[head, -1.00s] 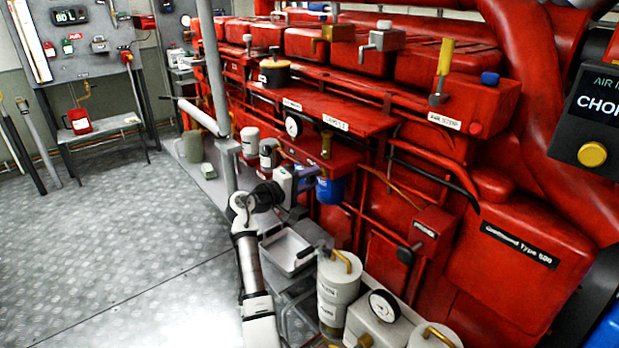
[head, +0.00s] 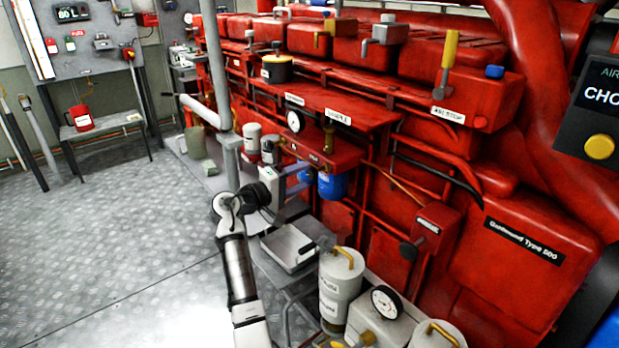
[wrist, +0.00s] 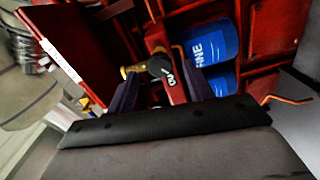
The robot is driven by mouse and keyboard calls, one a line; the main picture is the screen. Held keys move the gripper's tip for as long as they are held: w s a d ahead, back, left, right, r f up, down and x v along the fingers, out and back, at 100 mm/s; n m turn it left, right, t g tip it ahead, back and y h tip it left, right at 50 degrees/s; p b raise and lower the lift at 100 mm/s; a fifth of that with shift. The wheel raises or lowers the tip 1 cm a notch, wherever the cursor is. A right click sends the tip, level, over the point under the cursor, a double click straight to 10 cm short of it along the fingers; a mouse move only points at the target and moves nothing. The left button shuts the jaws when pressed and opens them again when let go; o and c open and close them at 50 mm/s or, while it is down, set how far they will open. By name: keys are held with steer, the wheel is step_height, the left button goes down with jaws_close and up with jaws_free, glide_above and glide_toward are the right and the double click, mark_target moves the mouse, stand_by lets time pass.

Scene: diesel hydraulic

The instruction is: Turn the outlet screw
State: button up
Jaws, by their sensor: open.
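No label marks the outlet screw, so I cannot tell for certain which part it is. In the wrist view a small brass fitting (wrist: 133,70) with a round dark end (wrist: 158,66) sits by a red bracket (wrist: 172,85). It appears between the fingers of my gripper (wrist: 163,88), which are open and dark blue; I see no contact. In the head view my gripper (head: 302,178) reaches toward the red filter bracket (head: 312,158), left of the blue filter bowl (head: 333,185). The blue bowl marked "FINE" (wrist: 210,45) also shows in the wrist view. The fitting is not clear in the head view.
The red engine (head: 440,180) fills the right side. The floor (head: 110,220) at left is open.

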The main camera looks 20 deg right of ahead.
steer(key=b+v, duration=0.2)
steer(key=v, duration=0.7)
steer(key=shift+a, duration=0.25)
